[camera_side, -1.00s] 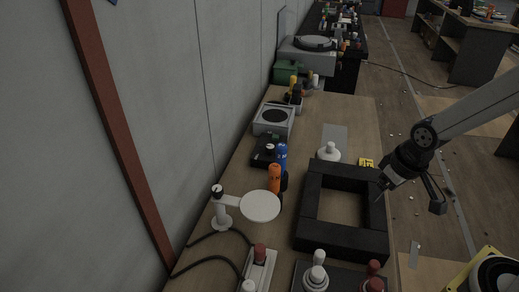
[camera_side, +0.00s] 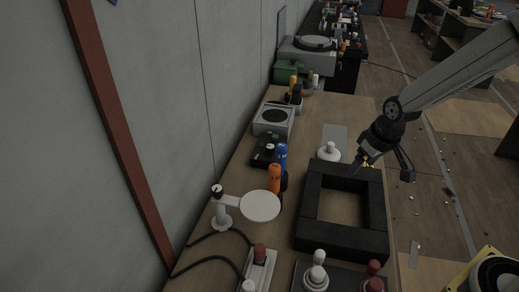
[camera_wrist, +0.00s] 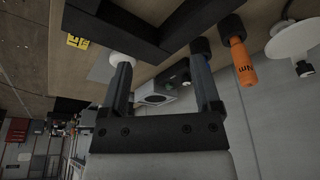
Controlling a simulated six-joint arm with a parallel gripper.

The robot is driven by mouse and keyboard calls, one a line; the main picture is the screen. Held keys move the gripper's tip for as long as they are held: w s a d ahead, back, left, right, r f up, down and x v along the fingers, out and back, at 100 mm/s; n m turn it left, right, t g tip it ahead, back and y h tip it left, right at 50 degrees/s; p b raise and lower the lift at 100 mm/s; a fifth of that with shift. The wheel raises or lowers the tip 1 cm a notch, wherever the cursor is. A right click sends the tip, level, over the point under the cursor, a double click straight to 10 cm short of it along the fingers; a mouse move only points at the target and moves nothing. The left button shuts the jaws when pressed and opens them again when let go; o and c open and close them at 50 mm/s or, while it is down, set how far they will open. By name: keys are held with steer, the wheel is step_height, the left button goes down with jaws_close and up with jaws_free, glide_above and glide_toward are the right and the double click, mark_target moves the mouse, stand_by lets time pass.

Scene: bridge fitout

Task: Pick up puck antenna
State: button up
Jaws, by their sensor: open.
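A white puck antenna (camera_side: 328,152), a low round base with a small knob on top, stands upright on the table beyond the black square frame (camera_side: 312,231). My gripper (camera_side: 362,160) is above the table just right of the antenna, near the frame's far right corner. It is apart from the antenna. In the wrist view my gripper (camera_wrist: 160,60) has its fingers spread with nothing held between them. A white round thing, likely the antenna (camera_wrist: 121,57), shows behind the left fingertip, which partly hides it.
An orange bottle (camera_side: 274,178) and a blue bottle (camera_side: 281,156) stand left of the antenna. A white stand with a round disc (camera_side: 260,206) is nearer. A grey box with a black round top (camera_side: 273,117) is farther back. A yellow label (camera_wrist: 78,41) lies near the frame.

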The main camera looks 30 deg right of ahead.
steer(key=w+d+f, duration=0.1)
steer(key=w+d, duration=0.2)
steer(key=w, duration=0.3)
steer(key=w+d+f, duration=0.2)
steer(key=w+d, duration=0.1)
steer(key=w, duration=0.3)
steer(key=t, duration=0.2)
glide_toward(332, 143)
steer(key=x, duration=0.3)
steer(key=shift+w+a+f+n, duration=0.1)
steer(key=shift+w+f+n, duration=0.15)
steer(key=shift+f, duration=0.2)
steer(key=shift+w+a+f+n, duration=0.1)
steer(key=shift+w+f+n, duration=0.05)
steer(key=shift+w+f, duration=0.3)
steer(key=shift+s+x, duration=0.15)
steer(key=shift+x, duration=1.15)
steer(key=shift+s+x, duration=0.1)
steer(key=shift+x, duration=1.2)
jaws_close()
